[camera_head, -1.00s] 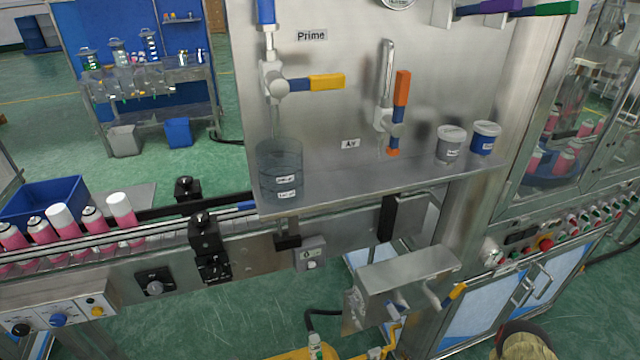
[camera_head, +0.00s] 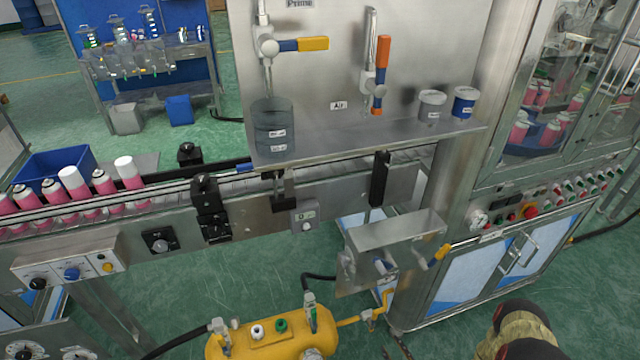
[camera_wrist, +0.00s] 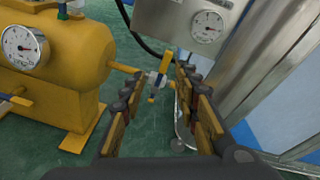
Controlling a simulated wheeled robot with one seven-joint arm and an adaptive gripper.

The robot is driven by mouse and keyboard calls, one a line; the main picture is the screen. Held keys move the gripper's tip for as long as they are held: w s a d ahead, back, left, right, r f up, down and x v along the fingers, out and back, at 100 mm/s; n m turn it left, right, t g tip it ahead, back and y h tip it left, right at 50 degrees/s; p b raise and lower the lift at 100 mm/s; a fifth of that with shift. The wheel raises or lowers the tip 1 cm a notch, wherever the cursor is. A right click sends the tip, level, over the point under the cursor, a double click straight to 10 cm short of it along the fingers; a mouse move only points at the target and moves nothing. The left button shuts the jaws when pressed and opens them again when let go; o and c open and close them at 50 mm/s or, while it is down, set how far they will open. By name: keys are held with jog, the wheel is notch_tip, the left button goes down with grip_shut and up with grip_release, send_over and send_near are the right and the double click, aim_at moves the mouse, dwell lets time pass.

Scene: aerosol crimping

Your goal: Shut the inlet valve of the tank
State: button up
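The yellow tank (camera_head: 262,343) lies at the bottom of the head view, and its rounded end (camera_wrist: 75,70) fills the left of the wrist view. A small valve (camera_wrist: 154,79) with a white body, blue part and yellow lever is on the yellow pipe leaving the tank. The lever stands steeply across the pipe. No label marks it as the inlet. My gripper (camera_wrist: 160,75) is open, its fingers on either side of the valve in the picture. The valve appears beyond the fingertips; contact is not visible. My gripper is not clear in the head view.
A pressure gauge (camera_wrist: 22,46) is on the tank. A steel box with a gauge (camera_wrist: 206,26) hangs above right of the valve. A steel cabinet post (camera_wrist: 275,80) stands close on the right. A black hose (camera_head: 318,277) and green floor lie around the tank.

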jog(key=s+d+f+n+g+h, duration=0.3)
jog(key=s+d+f+n+g, duration=0.2)
jog(key=s+f+n+g, duration=0.5)
jog(key=s+d+r+n+g+h+p, duration=0.1)
jog(key=d+r+n+g, duration=0.1)
jog(key=d+r+n, duration=0.35)
jog(key=d+r+n+g+h+p, duration=0.1)
jog(key=d+r+n+g, duration=0.2)
jog(key=r, duration=0.6)
jog(key=s+a+r+n+g+h+p, duration=0.1)
jog(key=a+r+n, duration=0.15)
jog(key=r, duration=1.05)
jog(key=s+a+r+n, duration=0.1)
jog(key=a+r+n, duration=0.15)
jog(key=r, duration=1.05)
jog(key=s+a+r+n+t+p, duration=0.1)
jog(key=a+r, duration=0.3)
jog(key=r, duration=0.7)
jog(key=s+a+r+n+t+p, duration=0.1)
jog(key=a+r, duration=0.4)
jog(key=r, duration=0.6)
jog(key=s+a+r+n+t+p, duration=0.2)
jog(key=a+r+t, duration=0.2)
jog(key=r, duration=0.7)
jog(key=shift+a+t, duration=0.4)
jog(key=shift+a, duration=0.1)
jog(key=shift+s+a+n, duration=0.1)
jog(key=shift+a+n, duration=0.05)
jog(key=shift+n, duration=0.1)
